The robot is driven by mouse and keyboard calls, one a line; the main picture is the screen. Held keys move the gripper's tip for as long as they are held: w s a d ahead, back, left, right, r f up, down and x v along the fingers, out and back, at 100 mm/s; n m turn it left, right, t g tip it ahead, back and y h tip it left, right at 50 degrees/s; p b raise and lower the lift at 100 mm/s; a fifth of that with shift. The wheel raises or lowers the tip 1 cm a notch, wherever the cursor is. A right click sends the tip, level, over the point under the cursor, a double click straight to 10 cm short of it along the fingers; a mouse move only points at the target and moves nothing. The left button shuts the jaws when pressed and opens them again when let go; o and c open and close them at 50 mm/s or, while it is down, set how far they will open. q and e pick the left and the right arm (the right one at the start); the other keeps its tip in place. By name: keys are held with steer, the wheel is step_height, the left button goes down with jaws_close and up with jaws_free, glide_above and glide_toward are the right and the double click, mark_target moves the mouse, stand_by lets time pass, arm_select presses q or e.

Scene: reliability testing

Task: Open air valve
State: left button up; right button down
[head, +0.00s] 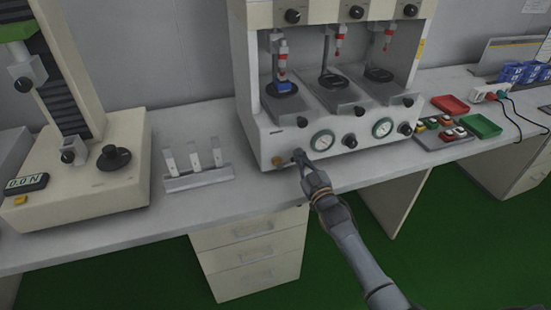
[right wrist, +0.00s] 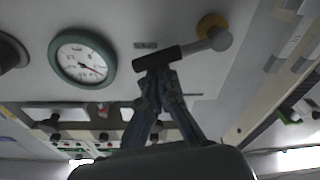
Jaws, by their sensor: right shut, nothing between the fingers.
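The air valve (right wrist: 211,28) sits on the front panel of the white test machine. It has a yellow-orange round base, a grey stem and a black bar handle (right wrist: 168,57). In the head view the valve's yellow part (head: 277,161) is at the panel's lower left. My right gripper (head: 300,156) is at the panel, just right of the yellow part. In the right wrist view my right gripper (right wrist: 158,74) has its fingertips together at the black handle; whether they touch it is unclear. My left gripper is not in view.
The test machine (head: 257,125) has two pressure gauges (head: 322,140) and black knobs on its panel. A small rack (head: 198,178) with white pieces and a force tester (head: 125,125) stand left. Red (head: 450,104) and green (head: 481,125) trays lie right. Some bench surface in front is clear.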

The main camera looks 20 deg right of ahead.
steer(key=shift+d+f+m+h+b, duration=0.2)
steer(key=shift+f+m, duration=0.2)
steer(key=shift+m, duration=0.35)
steer(key=shift+d+f+m+h+b, duration=0.15)
steer(key=shift+f+m+h+b, duration=0.2)
steer(key=shift+m, duration=0.45)
steer(key=shift+d+f+m+h+b, duration=0.15)
steer(key=shift+f+m, duration=0.3)
steer(key=shift+m, duration=0.3)
steer(key=r+p, duration=0.2)
steer(key=w+r+p, duration=0.1)
steer(key=r, duration=0.2)
steer(key=shift+p, duration=0.35)
steer(key=b, duration=0.1)
glide_toward(298, 138)
steer(key=s, duration=0.1)
steer(key=s+f, duration=0.1)
steer(key=s, duration=0.2)
steer(key=shift+s+d+f, duration=0.1)
steer(key=shift+s+f, duration=0.05)
steer(key=shift+f, duration=0.15)
